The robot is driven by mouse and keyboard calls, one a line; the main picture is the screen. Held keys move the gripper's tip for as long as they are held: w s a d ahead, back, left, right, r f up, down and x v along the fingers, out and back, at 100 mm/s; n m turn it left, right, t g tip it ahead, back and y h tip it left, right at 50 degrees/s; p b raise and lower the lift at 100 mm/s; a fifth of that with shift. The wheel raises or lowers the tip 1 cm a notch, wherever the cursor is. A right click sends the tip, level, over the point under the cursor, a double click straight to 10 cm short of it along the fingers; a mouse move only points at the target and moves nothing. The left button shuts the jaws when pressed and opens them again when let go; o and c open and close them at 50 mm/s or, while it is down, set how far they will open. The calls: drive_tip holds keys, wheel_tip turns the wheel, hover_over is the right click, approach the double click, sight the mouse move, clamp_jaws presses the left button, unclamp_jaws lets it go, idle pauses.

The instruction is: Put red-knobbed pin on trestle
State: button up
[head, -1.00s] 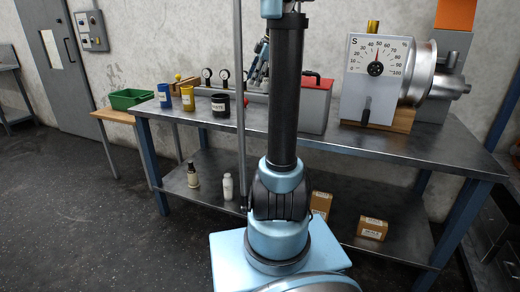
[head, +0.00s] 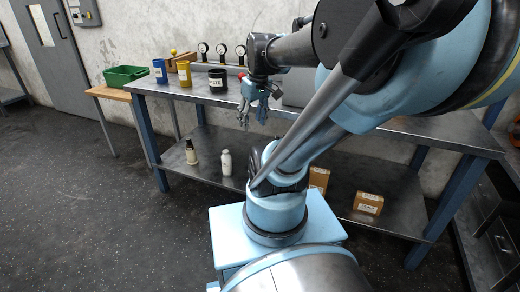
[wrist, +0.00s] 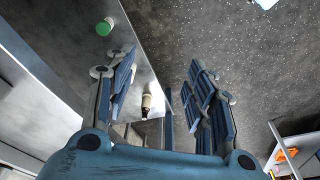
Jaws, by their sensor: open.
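My gripper (head: 252,112) hangs over the bench's front edge in the head view, pointing down, open and empty. In the wrist view my open gripper (wrist: 163,72) has its two fingers well apart with nothing between them. I cannot make out a red-knobbed pin for certain. A small red spot (head: 241,75) shows beside my wrist in the head view, but what it belongs to is unclear. A yellow-knobbed piece (head: 173,53) stands at the back left of the bench. A wood-topped table (head: 101,91) at the left may be the trestle.
A green bin (head: 125,76) sits on the wood-topped table. Bottles (head: 226,163) and cartons (head: 368,203) stand on the lower shelf. Floor at left is clear.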

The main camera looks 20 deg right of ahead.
drive_tip(key=s+d+f+m+h, duration=0.1)
drive_tip(key=s+f+m, duration=0.3)
drive_tip(key=s+f, duration=0.3)
drive_tip(key=shift+f, duration=0.6)
